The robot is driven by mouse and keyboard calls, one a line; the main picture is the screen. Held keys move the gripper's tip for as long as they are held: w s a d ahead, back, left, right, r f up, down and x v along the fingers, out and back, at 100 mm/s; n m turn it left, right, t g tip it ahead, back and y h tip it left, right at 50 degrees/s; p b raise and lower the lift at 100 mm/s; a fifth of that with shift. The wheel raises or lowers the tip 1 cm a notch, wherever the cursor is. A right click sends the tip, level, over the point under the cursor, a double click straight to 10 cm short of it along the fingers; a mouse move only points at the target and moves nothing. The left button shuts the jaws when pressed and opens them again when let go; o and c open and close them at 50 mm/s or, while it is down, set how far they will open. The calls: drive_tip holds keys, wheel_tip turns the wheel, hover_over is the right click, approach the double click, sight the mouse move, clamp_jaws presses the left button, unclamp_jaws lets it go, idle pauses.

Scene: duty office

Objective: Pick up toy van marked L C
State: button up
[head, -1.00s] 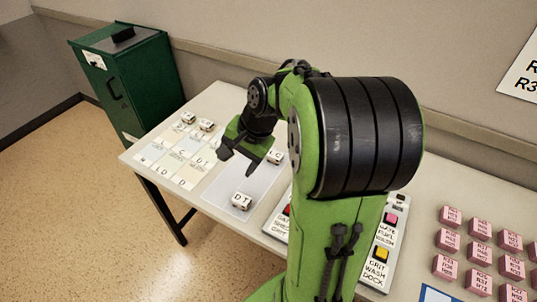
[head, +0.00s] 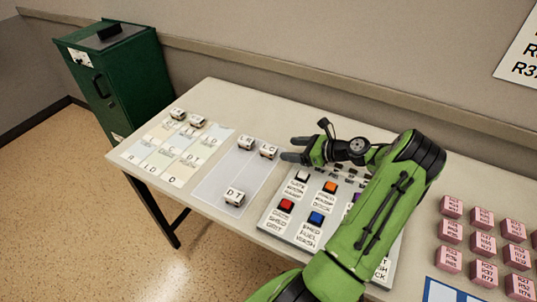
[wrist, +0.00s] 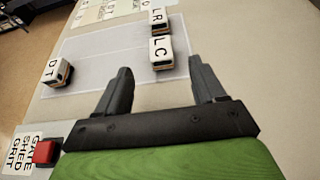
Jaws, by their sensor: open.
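The toy van marked L C (head: 269,151) is a small white block-like van with dark lettering, at the right edge of a pale mat (head: 216,190). In the wrist view the L C van (wrist: 161,52) lies ahead of my gripper (wrist: 158,75), roughly between the lines of its two fingers. My gripper is open and empty, to the right of the van in the head view (head: 288,149), apart from it. A van marked L R (head: 245,143) stands close beside the L C van, on its far side in the wrist view. A van marked D T (head: 234,197) stands apart near the mat's front edge.
A button panel (head: 270,236) with coloured buttons lies right of the mat, under my arm. A lettered grid sheet (head: 150,172) with vans at its back lies left. Pink blocks (head: 451,207) stand at the right. A green cabinet (head: 118,75) stands beyond the table.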

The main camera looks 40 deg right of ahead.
sight(270, 148)
drive_tip(key=b+x, duration=0.2)
drive_tip(key=x, duration=0.8)
drive_tip(key=shift+s+f+b, duration=0.1)
drive_tip(key=shift+f+b, duration=0.1)
drive_tip(key=shift+b, duration=0.1)
drive_tip(key=c, duration=1.1)
